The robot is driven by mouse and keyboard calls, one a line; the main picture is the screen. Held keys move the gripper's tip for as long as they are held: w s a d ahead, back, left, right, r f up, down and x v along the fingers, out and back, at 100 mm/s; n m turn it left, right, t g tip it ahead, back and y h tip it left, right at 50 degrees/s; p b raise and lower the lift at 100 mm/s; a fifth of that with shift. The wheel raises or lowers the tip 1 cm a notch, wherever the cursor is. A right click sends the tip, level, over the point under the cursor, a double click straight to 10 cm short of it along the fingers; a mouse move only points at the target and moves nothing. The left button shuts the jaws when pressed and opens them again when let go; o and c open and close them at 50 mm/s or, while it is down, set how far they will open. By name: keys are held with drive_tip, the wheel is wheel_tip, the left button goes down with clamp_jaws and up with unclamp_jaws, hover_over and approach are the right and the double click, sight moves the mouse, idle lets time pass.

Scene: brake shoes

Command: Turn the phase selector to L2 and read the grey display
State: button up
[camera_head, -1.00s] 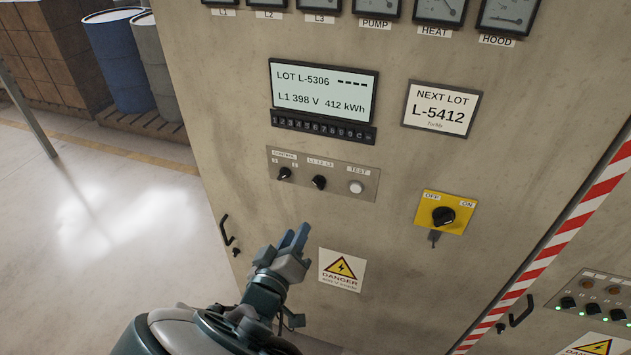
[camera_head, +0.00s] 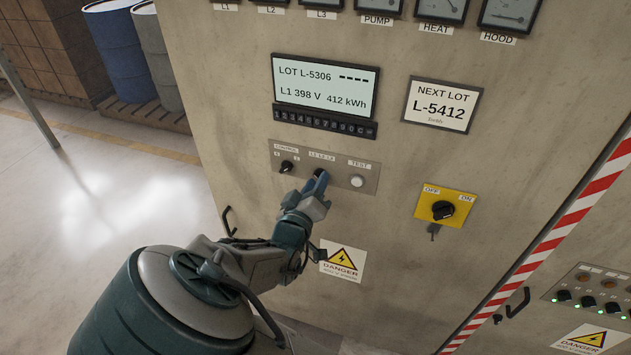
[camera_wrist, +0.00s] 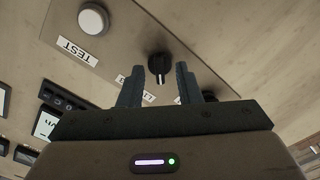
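The phase selector (camera_head: 321,173) is the small black middle knob on the grey plate, under a label reading L1 L2 L3. My gripper (camera_head: 313,186) is right at it and partly covers it. In the wrist view the knob (camera_wrist: 159,64) shows between the two fingertips of my gripper (camera_wrist: 158,78), which stand apart with gaps on both sides. I cannot tell whether they reach around it. Its white mark points toward the partly hidden label. The grey display (camera_head: 325,88) reads LOT L-5306 with dashes, and L1 398 V 412 kWh below.
The CONTROL knob (camera_head: 286,167) sits left of the selector and the white TEST button (camera_head: 357,181) right. A yellow OFF/ON switch (camera_head: 443,209) is further right. A digit key strip (camera_head: 324,123) runs below the display. A NEXT LOT L-5412 sign (camera_head: 441,105) hangs beside it.

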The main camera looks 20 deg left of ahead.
drive_tip(key=shift+w, duration=0.3)
clamp_jaws()
